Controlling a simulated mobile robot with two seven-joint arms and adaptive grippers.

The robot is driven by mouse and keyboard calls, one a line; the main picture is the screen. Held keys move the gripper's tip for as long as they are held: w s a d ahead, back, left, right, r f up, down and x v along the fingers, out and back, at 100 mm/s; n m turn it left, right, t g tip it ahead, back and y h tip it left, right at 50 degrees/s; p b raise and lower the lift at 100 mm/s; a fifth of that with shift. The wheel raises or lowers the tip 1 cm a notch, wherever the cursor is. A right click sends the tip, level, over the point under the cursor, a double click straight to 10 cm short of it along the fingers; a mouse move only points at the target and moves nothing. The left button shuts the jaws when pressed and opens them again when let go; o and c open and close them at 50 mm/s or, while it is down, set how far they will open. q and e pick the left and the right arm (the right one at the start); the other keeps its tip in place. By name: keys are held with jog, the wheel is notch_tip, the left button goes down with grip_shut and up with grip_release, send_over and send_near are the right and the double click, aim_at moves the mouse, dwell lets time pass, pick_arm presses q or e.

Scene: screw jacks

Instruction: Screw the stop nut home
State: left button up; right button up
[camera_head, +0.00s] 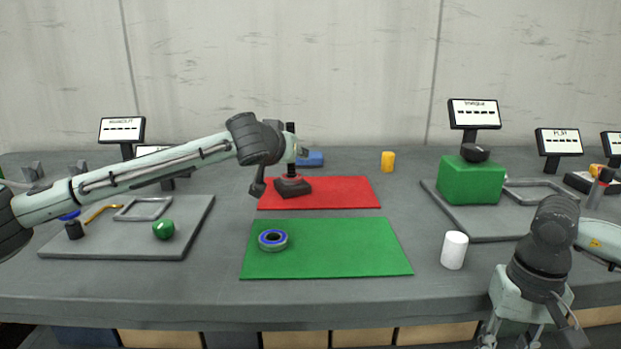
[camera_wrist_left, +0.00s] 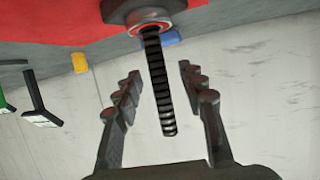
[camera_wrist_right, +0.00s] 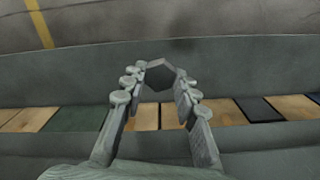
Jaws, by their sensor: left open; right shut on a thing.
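A screw jack with a dark base (camera_head: 293,188) stands upright on the red mat (camera_head: 345,192). Its threaded spindle (camera_wrist_left: 160,85) rises between the fingers of my left gripper (camera_wrist_left: 158,76), which is open around it, with space on both sides. A reddish and grey collar (camera_wrist_left: 150,28) sits at the spindle's foot. My right gripper (camera_wrist_right: 156,88) is shut on a dark hexagonal piece (camera_wrist_right: 159,74), possibly the stop nut; no hole shows in it. In the head view the right gripper is low at the right, in front of the bench.
A blue-and-grey ring (camera_head: 272,240) lies on the green mat (camera_head: 340,255). A white cylinder (camera_head: 454,250) stands right of it. A green block (camera_head: 472,182) with a dark knob sits on the right tray (camera_head: 440,212). A green ball (camera_head: 163,229) lies on the left tray (camera_head: 120,247).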

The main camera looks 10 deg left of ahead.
pick_arm(q)
jog(key=shift+w+f, duration=0.25)
jog(key=shift+w, duration=0.4)
jog(key=shift+c, duration=0.4)
grip_shut()
jog(key=shift+r, duration=0.3)
